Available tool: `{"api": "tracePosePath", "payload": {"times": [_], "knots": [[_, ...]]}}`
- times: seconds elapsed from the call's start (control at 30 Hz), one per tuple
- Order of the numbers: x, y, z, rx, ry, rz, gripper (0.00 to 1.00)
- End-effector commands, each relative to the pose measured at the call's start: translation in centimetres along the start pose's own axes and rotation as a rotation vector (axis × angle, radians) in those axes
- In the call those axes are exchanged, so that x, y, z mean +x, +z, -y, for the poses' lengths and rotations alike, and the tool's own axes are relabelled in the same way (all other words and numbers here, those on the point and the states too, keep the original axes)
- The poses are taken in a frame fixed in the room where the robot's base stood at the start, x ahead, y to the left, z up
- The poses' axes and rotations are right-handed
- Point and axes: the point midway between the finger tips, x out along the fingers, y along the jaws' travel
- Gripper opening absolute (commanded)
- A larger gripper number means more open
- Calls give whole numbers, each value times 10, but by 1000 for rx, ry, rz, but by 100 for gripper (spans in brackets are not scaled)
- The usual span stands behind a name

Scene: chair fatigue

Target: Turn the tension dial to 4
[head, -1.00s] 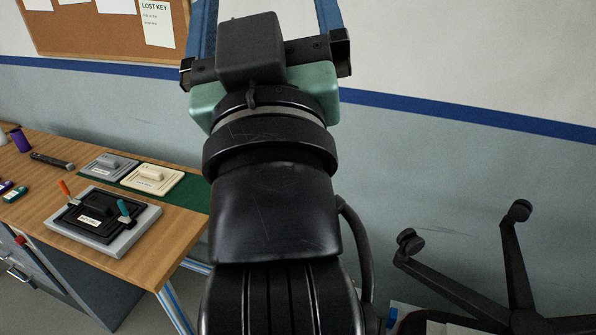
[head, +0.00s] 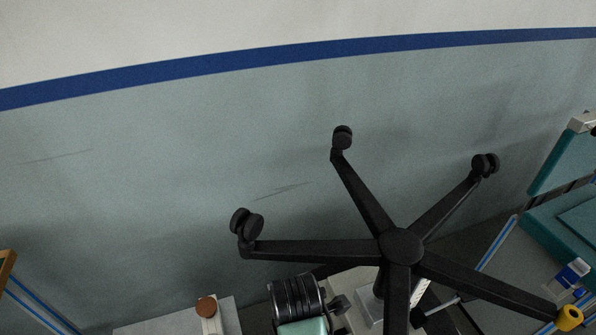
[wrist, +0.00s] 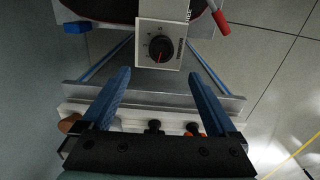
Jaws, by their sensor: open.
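In the head view the dial is not discernible, and my fingers are out of sight at the bottom edge.
A red handle (wrist: 221,22) sits right of the dial. Teal equipment (head: 570,220) stands at the far right. The wall lies behind.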

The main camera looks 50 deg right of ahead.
Motion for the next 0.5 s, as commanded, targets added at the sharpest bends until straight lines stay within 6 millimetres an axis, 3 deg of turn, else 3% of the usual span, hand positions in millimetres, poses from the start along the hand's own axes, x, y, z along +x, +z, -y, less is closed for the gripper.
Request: {"api": "tracePosePath", "payload": {"times": [0.27,0.5], "knots": [[21,1,5,-8,-18,-2,94],[70,0,5,-7,-18,-2,94]]}}
